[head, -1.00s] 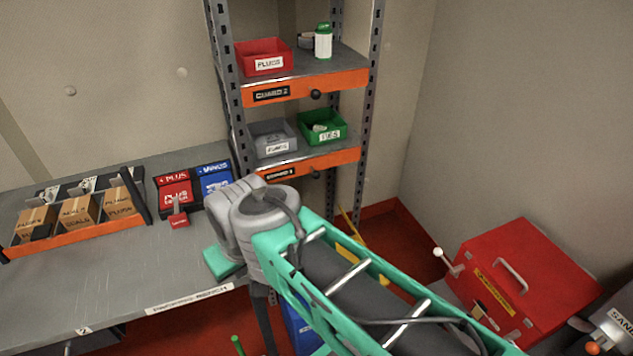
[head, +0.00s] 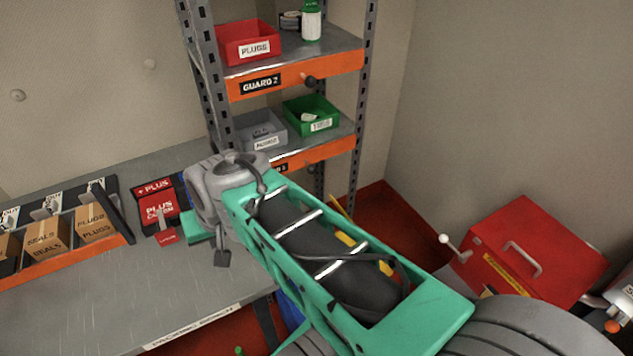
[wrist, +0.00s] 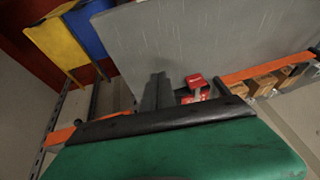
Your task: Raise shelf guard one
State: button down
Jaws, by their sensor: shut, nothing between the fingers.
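Shelf guard one (head: 325,152) is the orange strip along the front of the lower rack shelf. My arm hides its left end and most of its label. A dark knob (head: 310,168) sits at its lower edge. In the wrist view, an orange strip beside a rack post (wrist: 60,137) shows at left; I cannot tell which guard it is. My gripper (wrist: 157,92) is shut and empty, its dark fingers together. In the head view my wrist is in front and left of the lower shelf, over the bench's right end, and the fingertips are hard to make out.
Guard two (head: 290,78), orange with a dark knob, fronts the shelf above. The lower shelf holds a grey bin (head: 265,142) and a green bin (head: 322,128). The bench (head: 130,290) carries an orange-fronted box rack (head: 60,264) and a red PLUS box (head: 155,188). A red case (head: 560,235) stands at right.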

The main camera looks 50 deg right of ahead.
jog(key=w+d+f+m+b, duration=0.1)
jog(key=w+d+f+m, duration=0.1)
jog(key=d+f+m, duration=0.1)
jog(key=w+d+f+m+t+b, duration=0.1)
jog(key=w+d+f+m+b, duration=0.1)
jog(key=d+f+m, duration=0.1)
jog(key=w+d+f+m+t+b, duration=0.1)
jog(key=w+d+f+m+b, duration=0.1)
jog(key=d+f+m, duration=0.1)
jog(key=shift+d+f+m, duration=0.4)
jog(key=shift+m, duration=0.1)
jog(key=s+d+f+m+t+h+b, duration=0.1)
jog(key=d+f+m+t+b, duration=0.1)
jog(key=d+m, duration=0.6)
jog(key=s+d+f+m+t+h+b, duration=0.2)
jog(key=d+f+m+b, duration=0.1)
jog(key=d+m, duration=0.5)
jog(key=s+d+f+m+t+h+b, duration=0.2)
jog(key=d+f+m+b, duration=0.1)
jog(key=d+m, duration=0.5)
jog(key=d, duration=0.3)
jog(key=shift+s+d+b, duration=0.2)
jog(key=shift+s+b, duration=0.05)
jog(key=shift+b, duration=0.05)
jog(key=shift+f, duration=0.15)
